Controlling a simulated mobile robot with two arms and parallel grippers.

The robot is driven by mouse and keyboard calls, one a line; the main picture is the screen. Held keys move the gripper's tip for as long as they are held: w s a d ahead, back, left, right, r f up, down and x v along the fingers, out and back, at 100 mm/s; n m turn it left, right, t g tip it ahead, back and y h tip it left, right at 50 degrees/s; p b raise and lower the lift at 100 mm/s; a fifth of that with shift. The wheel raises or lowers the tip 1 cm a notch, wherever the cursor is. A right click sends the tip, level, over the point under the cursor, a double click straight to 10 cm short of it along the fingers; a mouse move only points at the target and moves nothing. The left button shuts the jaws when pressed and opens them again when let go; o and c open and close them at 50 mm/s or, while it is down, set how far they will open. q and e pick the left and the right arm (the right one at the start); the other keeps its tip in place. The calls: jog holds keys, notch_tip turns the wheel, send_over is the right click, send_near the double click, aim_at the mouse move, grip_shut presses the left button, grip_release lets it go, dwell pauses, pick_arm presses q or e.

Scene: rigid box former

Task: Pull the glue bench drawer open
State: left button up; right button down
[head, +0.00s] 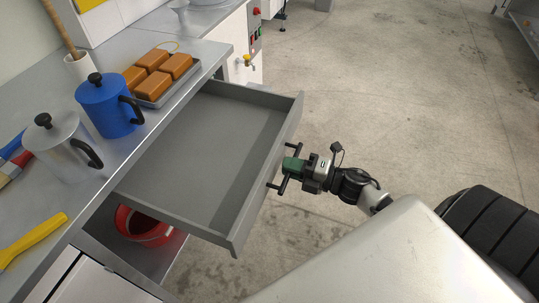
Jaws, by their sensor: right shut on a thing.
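The glue bench drawer (204,160) is grey and stands pulled well out from under the bench top, its inside empty. Its front panel (263,180) faces right and carries a dark bar handle (277,185). My right gripper (287,167) reaches in from the right and is shut on the handle, its green fingers hiding the handle's middle. My left gripper is not in view.
The bench top (132,160) holds a blue pot (106,108), a silver pot (59,150), a tray of brown blocks (171,68) and a yellow-handled tool (34,239). A red bucket (141,230) sits under the drawer. Bare concrete floor (400,90) lies right of it.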

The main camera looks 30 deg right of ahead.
jog(key=shift+v, duration=2.3)
jog(key=c, duration=1.2)
grip_release()
jog(key=shift+o, duration=0.2)
jog(key=v, duration=1.1)
jog(key=shift+w+f, duration=0.1)
